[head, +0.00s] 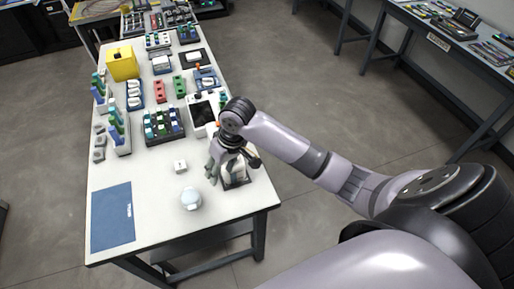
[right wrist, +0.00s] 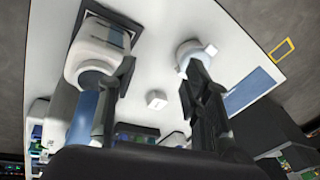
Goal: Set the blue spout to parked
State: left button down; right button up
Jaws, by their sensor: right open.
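My right gripper (head: 230,170) is open over the near right part of the white table (head: 150,226). It also shows in the right wrist view (right wrist: 157,82), with its fingers spread apart and nothing between the tips. A white rounded device (head: 238,173) on a dark base stands under and beside the gripper, partly hidden by it. In the right wrist view the device (right wrist: 98,45) is beside the left finger, and I cannot tell whether they touch. My left gripper is out of view.
A white round jar (head: 191,198) and a small white block (head: 180,166) stand left of the gripper. A blue mat (head: 112,217) lies at the near left. Racks, a white tablet-like unit (head: 201,110) and a yellow box (head: 122,63) crowd the far part.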

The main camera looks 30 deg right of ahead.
jog(key=shift+n+t, duration=0.3)
jog(key=shift+t, duration=0.1)
jog(key=s+f, duration=0.2)
jog(key=s+a+f, duration=0.1)
jog(key=s+f, duration=0.1)
jog(key=s+a+f, duration=0.1)
jog(key=s+f, duration=0.1)
jog(key=f, duration=0.1)
jog(key=shift+s+f, duration=0.1)
jog(key=shift+s, duration=0.25)
jog(key=s+d+f+h, duration=0.1)
jog(key=s+d+f, duration=0.2)
jog(key=s+f, duration=0.6)
jog(key=shift+s+f+t+h, duration=0.2)
jog(key=shift+s+t+h, duration=0.1)
jog(key=shift+s, duration=0.05)
jog(key=shift+d, duration=0.1)
